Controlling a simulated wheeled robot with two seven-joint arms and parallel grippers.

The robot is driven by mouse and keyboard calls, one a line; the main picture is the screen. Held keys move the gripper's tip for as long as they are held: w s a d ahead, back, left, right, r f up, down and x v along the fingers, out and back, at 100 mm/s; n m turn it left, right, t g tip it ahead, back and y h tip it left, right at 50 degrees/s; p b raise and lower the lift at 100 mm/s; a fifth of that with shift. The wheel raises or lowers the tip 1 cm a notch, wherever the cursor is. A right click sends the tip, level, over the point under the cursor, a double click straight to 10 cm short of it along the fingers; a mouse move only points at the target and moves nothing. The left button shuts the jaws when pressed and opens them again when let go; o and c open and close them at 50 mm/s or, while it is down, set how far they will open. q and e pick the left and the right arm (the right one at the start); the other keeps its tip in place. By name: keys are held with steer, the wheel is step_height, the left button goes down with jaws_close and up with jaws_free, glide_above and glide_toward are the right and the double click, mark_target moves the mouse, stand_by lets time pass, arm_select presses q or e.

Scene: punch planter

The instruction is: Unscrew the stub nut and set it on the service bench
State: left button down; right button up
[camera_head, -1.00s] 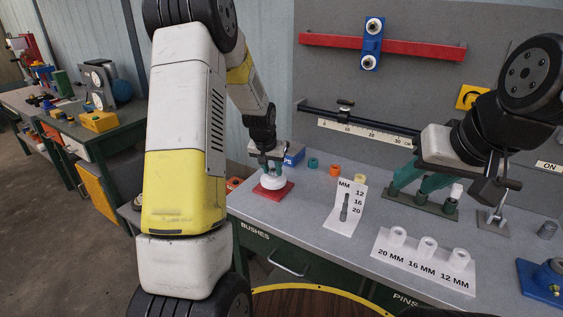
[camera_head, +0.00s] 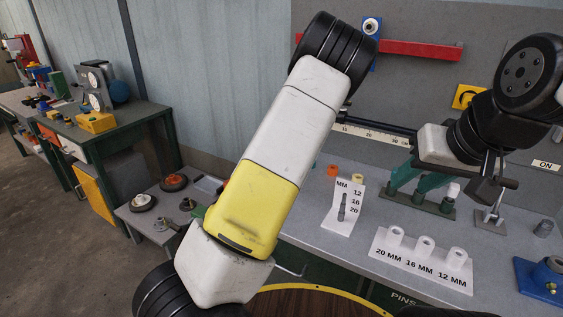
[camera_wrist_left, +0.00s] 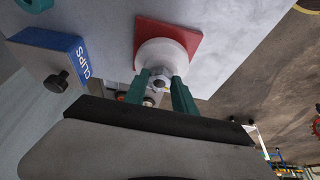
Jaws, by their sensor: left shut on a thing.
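My left gripper (camera_wrist_left: 157,98) shows in the left wrist view, its green fingers shut on the stub nut (camera_wrist_left: 160,77), a small grey hex piece. The nut is at a round white part (camera_wrist_left: 155,54) on a red plate (camera_wrist_left: 190,32). I cannot tell whether nut and white part still touch. In the head view my left arm hides the left gripper, nut and red plate. My right gripper (camera_head: 411,188) hangs low over the bench at right, its green fingers apart and nothing seen between them.
A grey workbench (camera_head: 365,240) carries a size card (camera_head: 343,207) and a block of white bushes (camera_head: 422,262). A blue clips box (camera_wrist_left: 62,62) is close to my left gripper. A low grey bench (camera_head: 150,222) at left holds wheels and small parts.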

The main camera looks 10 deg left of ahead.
arm_select(q)
steer(key=n, duration=0.2)
steer(key=n+g, duration=0.1)
steer(key=n, duration=0.1)
steer(key=n+g, duration=0.1)
steer(key=n, duration=0.1)
steer(key=shift+w+d+f, duration=0.1)
steer(key=shift+w+f, duration=0.05)
steer(key=shift+w, duration=0.1)
steer(key=shift+r, duration=2)
